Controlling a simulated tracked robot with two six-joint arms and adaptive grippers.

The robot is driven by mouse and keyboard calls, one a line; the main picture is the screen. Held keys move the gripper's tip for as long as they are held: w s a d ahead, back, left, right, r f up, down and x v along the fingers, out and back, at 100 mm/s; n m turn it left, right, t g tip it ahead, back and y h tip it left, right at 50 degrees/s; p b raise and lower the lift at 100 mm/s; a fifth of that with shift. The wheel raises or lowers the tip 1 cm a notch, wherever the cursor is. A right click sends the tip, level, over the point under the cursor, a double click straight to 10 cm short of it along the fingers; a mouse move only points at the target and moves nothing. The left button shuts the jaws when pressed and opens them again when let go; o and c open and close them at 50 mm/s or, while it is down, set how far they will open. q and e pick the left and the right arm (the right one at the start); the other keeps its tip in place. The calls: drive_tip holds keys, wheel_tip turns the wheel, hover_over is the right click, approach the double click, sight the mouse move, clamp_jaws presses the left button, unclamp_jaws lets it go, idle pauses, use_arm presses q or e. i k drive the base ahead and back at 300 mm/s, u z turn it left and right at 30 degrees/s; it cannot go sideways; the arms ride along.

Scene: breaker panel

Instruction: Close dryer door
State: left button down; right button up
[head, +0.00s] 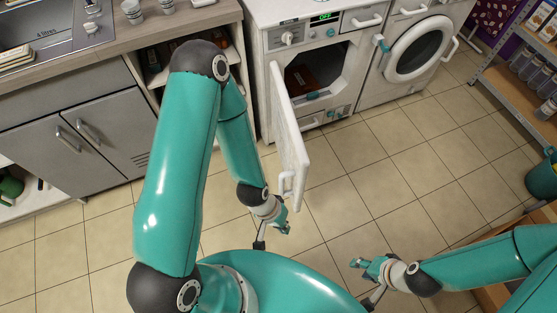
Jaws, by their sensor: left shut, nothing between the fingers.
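The dryer (283,57) is the white machine with a lit green display at top centre. Its white door (289,120) stands wide open, swung out toward me, and is seen nearly edge-on. The door handle (286,184) is near the door's near end. The dark drum opening shows items inside. My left gripper (280,222) is shut and empty, just below the door's near end and close to the handle; I cannot tell whether it touches the door. My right gripper (366,265) is over the floor at lower right, apart from the door; its fingers are too small to judge.
A second white machine (375,72) with a round, closed door stands right of the dryer. A counter with grey cabinets (100,130) is at left. A shelf rack (515,95) and a teal bin (541,180) are at right. Tiled floor (400,160) is clear in the middle.

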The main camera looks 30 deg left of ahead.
sight(294, 155)
drive_tip(key=u, duration=0.1)
drive_tip(key=k, duration=0.9)
drive_tip(key=u, duration=0.5)
drive_tip(key=i, duration=1)
drive_tip(key=z, duration=0.1)
